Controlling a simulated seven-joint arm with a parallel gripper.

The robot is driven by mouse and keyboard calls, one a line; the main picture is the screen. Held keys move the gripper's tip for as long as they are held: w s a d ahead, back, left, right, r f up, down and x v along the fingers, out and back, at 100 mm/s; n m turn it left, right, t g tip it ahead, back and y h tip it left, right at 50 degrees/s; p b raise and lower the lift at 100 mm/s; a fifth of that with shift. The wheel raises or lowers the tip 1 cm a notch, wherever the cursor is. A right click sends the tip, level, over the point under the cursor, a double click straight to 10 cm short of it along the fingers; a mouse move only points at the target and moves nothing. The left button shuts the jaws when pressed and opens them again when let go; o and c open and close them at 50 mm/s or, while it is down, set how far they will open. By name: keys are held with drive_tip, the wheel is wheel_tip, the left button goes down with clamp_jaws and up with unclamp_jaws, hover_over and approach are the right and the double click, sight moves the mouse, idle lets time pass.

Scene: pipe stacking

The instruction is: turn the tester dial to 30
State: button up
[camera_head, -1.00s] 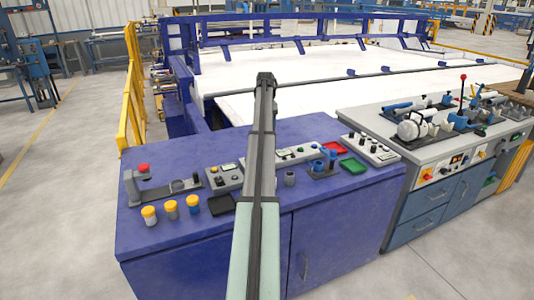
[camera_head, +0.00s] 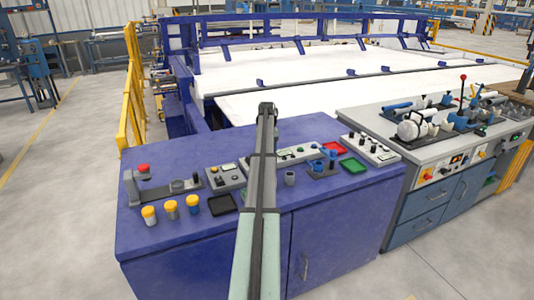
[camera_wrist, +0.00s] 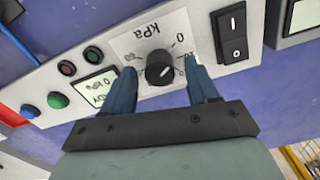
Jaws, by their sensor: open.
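The tester dial (camera_wrist: 159,68) is a round black knob on a white scale plate marked kPa, seen upside down in the wrist view. A pale mark on the knob points toward the lower right of that view. Some scale numbers are too small or covered to read. My gripper (camera_wrist: 160,70) is open, with one blue finger on each side of the knob; I cannot tell whether either touches it. The small display (camera_wrist: 97,88) beside the dial appears to read 0 kPa. In the head view my arm hides the dial and the gripper.
A black rocker switch (camera_wrist: 232,35) sits right of the dial in the wrist view. A green button (camera_wrist: 57,100) and other buttons sit left.

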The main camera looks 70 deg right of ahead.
drive_tip(key=shift+f, duration=0.5)
drive_tip(key=shift+c, duration=0.4)
drive_tip(key=c, duration=1)
drive_tip(key=shift+o, duration=0.2)
